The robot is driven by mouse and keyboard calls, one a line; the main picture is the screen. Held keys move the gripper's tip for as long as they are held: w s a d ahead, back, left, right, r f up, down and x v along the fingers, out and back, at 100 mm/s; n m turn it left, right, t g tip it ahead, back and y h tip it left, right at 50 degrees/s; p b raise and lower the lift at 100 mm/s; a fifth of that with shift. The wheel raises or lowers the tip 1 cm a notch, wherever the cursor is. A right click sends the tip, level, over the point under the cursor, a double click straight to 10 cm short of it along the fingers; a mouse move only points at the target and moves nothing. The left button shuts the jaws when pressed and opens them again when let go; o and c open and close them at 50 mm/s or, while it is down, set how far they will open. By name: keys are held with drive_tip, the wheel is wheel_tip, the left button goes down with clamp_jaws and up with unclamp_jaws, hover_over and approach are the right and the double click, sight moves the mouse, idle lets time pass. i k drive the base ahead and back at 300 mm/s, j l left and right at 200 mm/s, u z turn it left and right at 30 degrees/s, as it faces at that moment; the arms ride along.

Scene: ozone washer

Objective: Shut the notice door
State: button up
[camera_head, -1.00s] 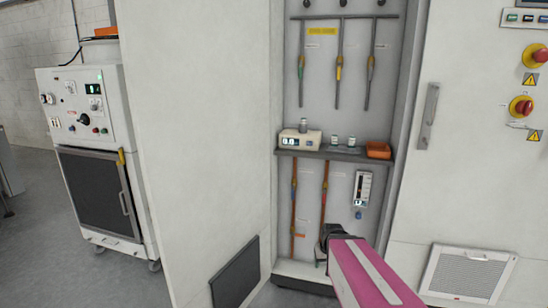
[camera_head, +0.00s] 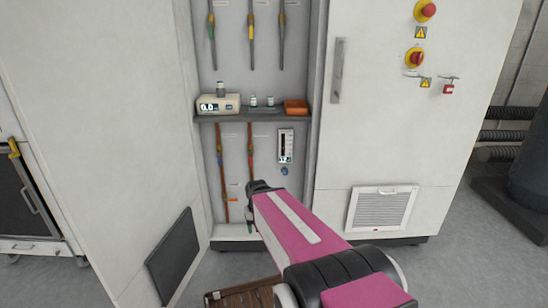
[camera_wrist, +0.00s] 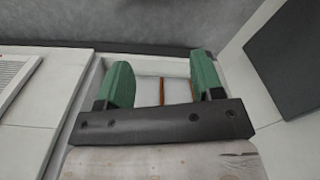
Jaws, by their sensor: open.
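A tall open bay (camera_head: 232,75) shows pipes and a shelf inside. A large white panel (camera_head: 100,110) with a dark rectangle low on it stands at an angle on its left; it looks like an open door. A white front panel (camera_head: 400,140) with a grey vertical handle (camera_head: 338,70) is on its right. No notice is readable, so I cannot tell for sure which is the notice door. My gripper, with green fingers (camera_wrist: 163,82), is open and empty, in front of the lower bay. The dark rectangle (camera_wrist: 290,50) shows at the right in the wrist view.
The shelf (camera_head: 255,117) holds a meter (camera_head: 218,105), small bottles and an orange tray (camera_head: 296,106). Red stop buttons (camera_head: 415,58) and a vent (camera_head: 382,210) are on the right panel. A brown slatted thing (camera_head: 245,296) lies low in front.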

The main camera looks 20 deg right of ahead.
sight(94, 88)
drive_tip(key=k+j+z, duration=0.1)
drive_tip(key=k+j, duration=0.2)
drive_tip(key=k, duration=0.15)
drive_tip(key=k+j+z, duration=0.1)
drive_tip(key=k+j, duration=0.2)
drive_tip(key=k, duration=0.2)
drive_tip(key=k+j+z, duration=0.15)
drive_tip(key=j, duration=0.3)
drive_tip(key=k+j+z, duration=0.15)
drive_tip(key=j, duration=0.3)
drive_tip(key=k+j+z, duration=0.15)
drive_tip(key=k+j, duration=0.2)
drive_tip(key=j+z, duration=0.1)
drive_tip(key=j, duration=0.45)
drive_tip(key=j+z, duration=0.1)
drive_tip(key=j, duration=0.45)
drive_tip(key=k+j+z, duration=0.1)
drive_tip(key=j, duration=0.5)
drive_tip(key=k+j+z, duration=0.1)
drive_tip(key=j, duration=0.45)
drive_tip(key=i+j+z, duration=0.1)
drive_tip(key=j, duration=0.2)
drive_tip(key=i+j+z, duration=0.25)
drive_tip(key=j, duration=0.35)
drive_tip(key=i+j+z, duration=0.1)
drive_tip(key=i+j, duration=0.15)
